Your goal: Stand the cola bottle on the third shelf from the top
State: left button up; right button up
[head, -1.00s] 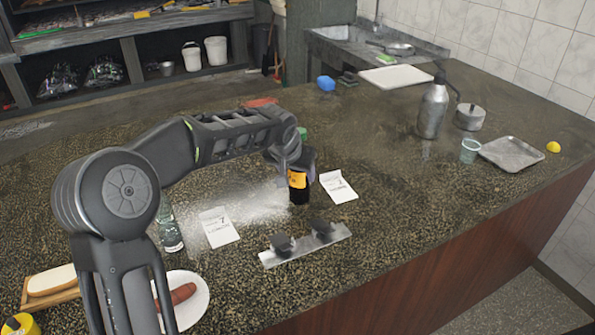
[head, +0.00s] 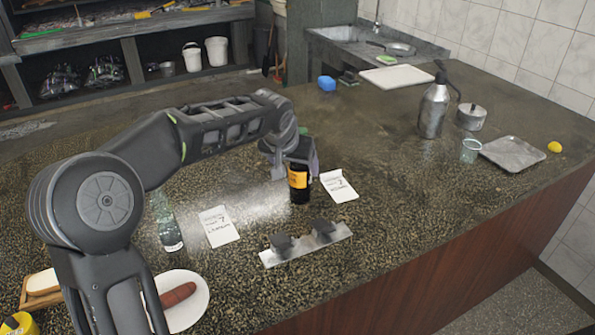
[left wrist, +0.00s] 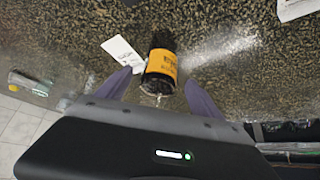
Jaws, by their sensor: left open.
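The dark cola bottle (head: 299,189) with an orange-yellow label stands upright on the speckled counter, between two paper slips. My left gripper (head: 301,158) is at its upper part, hiding its top in the head view. In the left wrist view the bottle (left wrist: 161,66) lies between the two open purple-grey fingers (left wrist: 159,80), with visible space beside it. I cannot tell whether a finger touches it. Dark shelving (head: 127,48) stands at the back left, across the floor; its top is cut off, so I cannot count its levels. My right gripper is out of view.
A metal strip with two dark blocks (head: 306,243) lies in front of the bottle. A clear bottle (head: 170,233) and a plate with a sausage (head: 190,310) are left. A metal flask (head: 433,108) and a tray (head: 512,153) stand right. The counter's right middle is clear.

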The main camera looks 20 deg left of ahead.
pick_arm(q)
jog(key=v, duration=0.8)
jog(key=shift+b, duration=0.4)
jog(key=shift+o, duration=0.4)
